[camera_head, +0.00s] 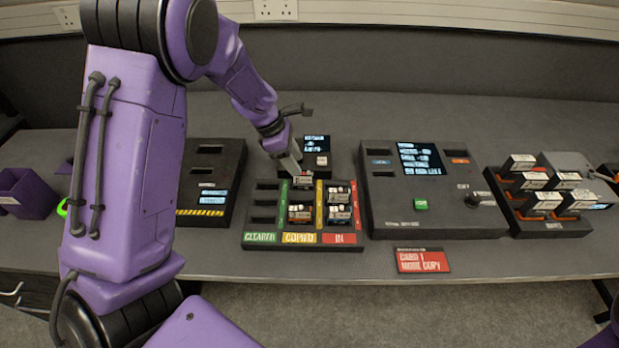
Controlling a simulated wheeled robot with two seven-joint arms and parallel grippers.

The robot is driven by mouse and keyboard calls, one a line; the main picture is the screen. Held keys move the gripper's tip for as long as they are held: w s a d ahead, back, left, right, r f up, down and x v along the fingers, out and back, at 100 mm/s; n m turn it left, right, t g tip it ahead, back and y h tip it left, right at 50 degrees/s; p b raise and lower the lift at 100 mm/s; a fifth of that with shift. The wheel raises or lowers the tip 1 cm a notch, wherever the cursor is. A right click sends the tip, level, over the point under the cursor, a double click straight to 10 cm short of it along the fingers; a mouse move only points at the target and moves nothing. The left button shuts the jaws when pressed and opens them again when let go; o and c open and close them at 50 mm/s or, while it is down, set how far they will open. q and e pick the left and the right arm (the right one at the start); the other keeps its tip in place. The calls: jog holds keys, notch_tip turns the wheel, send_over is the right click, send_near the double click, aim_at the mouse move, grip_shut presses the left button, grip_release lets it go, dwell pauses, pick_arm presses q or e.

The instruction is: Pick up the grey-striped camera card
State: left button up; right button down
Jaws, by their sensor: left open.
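The card tray (262,226) stands mid-table with columns marked CLEARED, COPIED and IN. One camera card (299,213) sits in the COPIED column. Two more cards, an upper one (338,194) and a lower one (340,213), sit in the IN column. Their stripe colours are too small to read, so I cannot tell which is grey-striped. My left gripper (301,181) is open, pointing down over the upper COPIED slot. A small pale shape shows at its tips; I cannot tell whether it is a card or part of the gripper. My right gripper does not show.
A copier box (380,207) with a screen and green button stands right of the tray. A rack of drives (560,228) is further right. A dark slotted box (203,216) is at left, partly behind my arm. A red sign (421,260) lies at the front edge.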

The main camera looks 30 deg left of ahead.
aim_at(305, 177)
pick_arm(q)
jog(key=shift+s+d+f, duration=0.15)
jog(key=shift+s+f, duration=0.15)
jog(key=shift+f, duration=0.05)
jog(key=shift+s+d+f, duration=0.1)
jog(key=shift+d+f, duration=0.05)
jog(key=shift+f, duration=0.15)
jog(key=x, duration=0.2)
jog(key=w+x, duration=0.1)
jog(key=x, duration=0.2)
jog(key=shift+w+d+f+p, duration=0.1)
jog(key=shift+d+f+p, duration=0.05)
jog(key=shift+d+p, duration=0.2)
jog(key=shift+s, duration=0.25)
grip_shut()
